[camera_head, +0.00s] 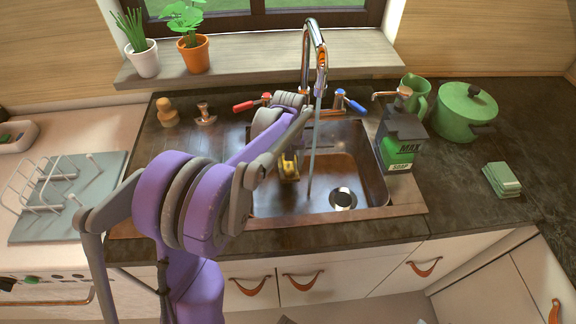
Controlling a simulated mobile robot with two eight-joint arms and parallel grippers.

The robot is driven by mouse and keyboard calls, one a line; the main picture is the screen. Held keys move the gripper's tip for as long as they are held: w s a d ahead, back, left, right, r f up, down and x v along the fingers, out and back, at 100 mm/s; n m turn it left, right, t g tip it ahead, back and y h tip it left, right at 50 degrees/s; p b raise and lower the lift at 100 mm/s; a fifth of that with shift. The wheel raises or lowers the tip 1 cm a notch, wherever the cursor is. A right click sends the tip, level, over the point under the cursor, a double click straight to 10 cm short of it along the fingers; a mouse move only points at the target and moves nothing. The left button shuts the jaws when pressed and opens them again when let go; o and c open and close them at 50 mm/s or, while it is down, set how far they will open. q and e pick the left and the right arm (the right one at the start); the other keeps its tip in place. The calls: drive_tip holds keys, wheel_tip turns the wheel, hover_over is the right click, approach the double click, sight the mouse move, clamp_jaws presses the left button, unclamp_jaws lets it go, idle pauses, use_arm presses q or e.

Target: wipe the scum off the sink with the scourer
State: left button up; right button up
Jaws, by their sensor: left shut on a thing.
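The sink (376,196) is set in the dark worktop, with a round drain at the front right of its basin. My left arm comes in from the left and reaches over the sink's left side. My left gripper (289,160) is low inside the basin, partly hidden by my forearm. It is shut on a small yellow thing (289,171), which looks like the scourer, at or close to the basin floor. The basin floor looks brownish; I cannot tell scum from shading. My right gripper is not in view.
Water runs from the tall tap (322,62) into the basin. A soap bottle (398,145) stands at the sink's right edge. A green pot (461,112), a green jug (416,92) and a green block (501,180) are farther right. The front right worktop is clear.

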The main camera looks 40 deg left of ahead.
use_arm(q)
drive_tip(key=shift+r, duration=0.35)
drive_tip(key=shift+r+p, duration=0.95)
drive_tip(key=shift+r, duration=0.5)
drive_tip(key=shift+f, duration=0.1)
drive_tip(key=shift+s, duration=0.1)
drive_tip(key=s+d+f+m, duration=0.1)
drive_tip(key=s+d+m, duration=0.1)
drive_tip(key=s+m, duration=0.6)
drive_tip(key=shift+m, duration=0.5)
drive_tip(key=shift+w+a+f+b, duration=0.1)
drive_tip(key=shift+w+f+b, duration=0.1)
drive_tip(key=shift+f+b, duration=0.65)
drive_tip(key=shift+w+f+b, duration=0.2)
drive_tip(key=shift+f+b, duration=0.3)
drive_tip(key=shift+f, duration=0.7)
drive_tip(key=shift+w+a+f+b, duration=0.1)
drive_tip(key=shift+w+f+b, duration=0.1)
drive_tip(key=shift+f+b, duration=0.65)
drive_tip(key=shift+f+b, duration=0.55)
drive_tip(key=shift+f, duration=0.65)
drive_tip(key=shift+s+d, duration=0.1)
drive_tip(key=shift+d, duration=0.05)
